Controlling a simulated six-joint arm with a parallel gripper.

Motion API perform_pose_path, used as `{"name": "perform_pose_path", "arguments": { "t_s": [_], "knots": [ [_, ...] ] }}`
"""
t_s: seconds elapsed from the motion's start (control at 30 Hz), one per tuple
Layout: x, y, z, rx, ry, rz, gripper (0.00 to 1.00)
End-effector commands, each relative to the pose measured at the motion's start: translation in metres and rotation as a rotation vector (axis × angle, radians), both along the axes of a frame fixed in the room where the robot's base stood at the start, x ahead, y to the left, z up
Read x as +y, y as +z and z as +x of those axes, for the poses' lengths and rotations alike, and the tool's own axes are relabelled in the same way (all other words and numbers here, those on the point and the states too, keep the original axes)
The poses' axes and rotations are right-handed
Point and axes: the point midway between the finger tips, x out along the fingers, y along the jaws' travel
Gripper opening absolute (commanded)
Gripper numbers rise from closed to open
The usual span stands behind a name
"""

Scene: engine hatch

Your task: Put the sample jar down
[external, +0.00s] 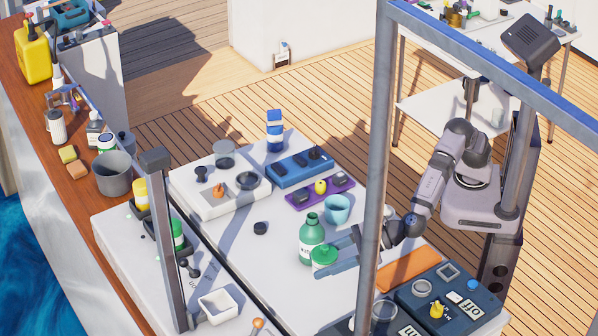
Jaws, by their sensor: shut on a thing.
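My gripper (334,262) reaches in from the right over the white hatch table, its blue-grey fingers shut on a green-lidded jar (325,254), which I take as the sample jar. Mostly the green lid shows; the fingers hide much of its lower part. I cannot tell whether its base touches the white surface. A green bottle (312,229) with a white label stands upright just behind and left of the jar, close to it in the picture.
A light-blue cup (337,209) stands behind the gripper. A purple tray (320,193), a blue tray (300,168) and a white tray (205,204) lie further back. A grey post rises in front of my arm. White surface (262,270) left of the jar is clear.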

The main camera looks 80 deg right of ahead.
Motion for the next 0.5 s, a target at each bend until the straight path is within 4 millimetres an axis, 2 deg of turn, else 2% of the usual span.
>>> {"name": "perform_pose_path", "arguments": {
  "t_s": [0.5],
  "knots": [
    [0.000,0.061,0.000,-0.003,0.000,0.002,0.17]
  ]
}}
